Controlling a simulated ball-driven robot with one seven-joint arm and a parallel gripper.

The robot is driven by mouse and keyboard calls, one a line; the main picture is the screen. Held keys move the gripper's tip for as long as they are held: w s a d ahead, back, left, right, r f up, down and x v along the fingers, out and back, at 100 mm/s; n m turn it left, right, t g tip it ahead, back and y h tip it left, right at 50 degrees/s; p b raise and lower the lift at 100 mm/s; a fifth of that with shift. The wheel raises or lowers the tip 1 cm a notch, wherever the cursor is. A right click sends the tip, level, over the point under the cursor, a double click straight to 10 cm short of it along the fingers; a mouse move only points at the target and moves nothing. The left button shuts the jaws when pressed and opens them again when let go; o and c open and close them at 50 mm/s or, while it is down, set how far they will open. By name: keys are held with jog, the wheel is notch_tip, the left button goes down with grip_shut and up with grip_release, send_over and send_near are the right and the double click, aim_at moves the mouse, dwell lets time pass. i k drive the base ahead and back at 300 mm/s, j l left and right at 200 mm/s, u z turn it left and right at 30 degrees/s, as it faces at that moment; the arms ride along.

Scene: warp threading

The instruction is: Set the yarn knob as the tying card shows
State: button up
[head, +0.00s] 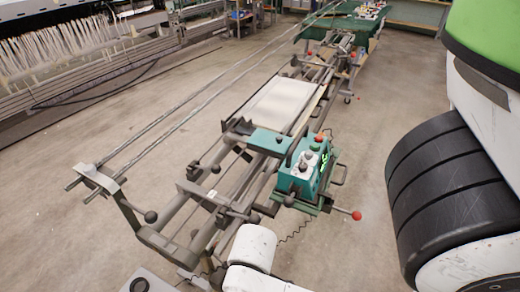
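A teal control box (296,184) sits on the warp-tying machine near the middle of the view. Its top has a pale panel (303,160) with small dark knobs and a red knob (319,137) above. A lit green display (324,164) is on its right side. Which knob is the yarn knob, and its setting, are too small to tell. No tying card can be made out. A blank pale board (281,104) lies on the frame behind the box. My gripper is not in view; white parts of my arm show at the bottom, close in front of the machine.
A red-ended lever (356,215) sticks out right of the box. Long rails (150,145) run from front left to the back. A green-covered table (330,28) stands behind. A loom with white yarns (45,60) is at left. Concrete floor (80,235) is open at left.

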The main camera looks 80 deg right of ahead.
aim_at(303, 167)
jog(key=k+z, duration=0.1)
jog(key=k, duration=0.5)
jog(key=k+l+z, duration=0.1)
jog(key=k, duration=0.45)
jog(key=j+z, duration=0.15)
jog(key=z, duration=0.3)
jog(key=j+z, duration=0.15)
jog(key=z, duration=0.35)
jog(key=j+z, duration=0.2)
jog(key=z, duration=0.25)
jog(key=i+j, duration=0.15)
jog(key=j, duration=0.2)
jog(key=i+j, duration=0.15)
jog(key=j, duration=0.2)
jog(key=i+j, duration=0.2)
jog(key=j+z, duration=0.05)
jog(key=j, duration=0.05)
